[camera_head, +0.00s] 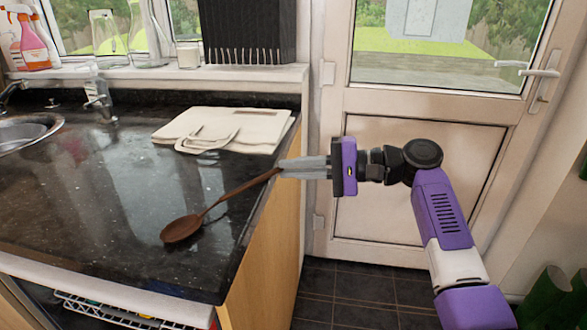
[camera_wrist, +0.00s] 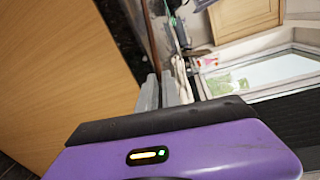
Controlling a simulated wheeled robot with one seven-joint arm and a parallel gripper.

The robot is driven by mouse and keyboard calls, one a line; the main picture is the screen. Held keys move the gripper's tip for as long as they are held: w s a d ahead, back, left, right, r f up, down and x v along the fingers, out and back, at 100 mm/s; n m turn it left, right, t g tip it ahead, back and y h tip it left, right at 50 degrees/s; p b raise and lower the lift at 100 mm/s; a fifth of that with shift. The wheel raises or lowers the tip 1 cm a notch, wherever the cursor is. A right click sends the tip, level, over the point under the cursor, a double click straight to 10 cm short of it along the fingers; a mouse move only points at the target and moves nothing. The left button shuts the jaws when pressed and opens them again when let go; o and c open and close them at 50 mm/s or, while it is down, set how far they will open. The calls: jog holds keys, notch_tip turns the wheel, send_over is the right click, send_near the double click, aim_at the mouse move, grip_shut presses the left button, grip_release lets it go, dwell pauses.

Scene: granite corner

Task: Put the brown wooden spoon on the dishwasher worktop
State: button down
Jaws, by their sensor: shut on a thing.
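The brown wooden spoon (camera_head: 182,230) is in the head view, over the right part of the black speckled worktop (camera_head: 95,195). Its bowl is toward the front and its handle slants up to the right. My gripper (camera_head: 281,168) is shut on the handle's end, at the worktop's right edge. I cannot tell whether the bowl touches the worktop or is just above it. In the wrist view, my gripper's grey fingers (camera_wrist: 165,92) show beside the wooden side panel, with a thin brown strip of the spoon handle (camera_wrist: 150,35) beyond them.
Folded beige cloth (camera_head: 225,128) lies at the worktop's back right. A sink (camera_head: 28,130) and tap (camera_head: 98,92) are at the left. A white wire rack (camera_head: 115,312) shows below the front edge. A door (camera_head: 415,180) stands behind my arm. The worktop's middle is clear.

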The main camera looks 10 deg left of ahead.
jog(key=c, duration=1.5)
grip_release()
jog(key=shift+c, duration=0.2)
jog(key=d+r+p, duration=0.1)
jog(key=d, duration=1.1)
jog(key=shift+r, duration=0.35)
jog(key=shift+s, duration=0.1)
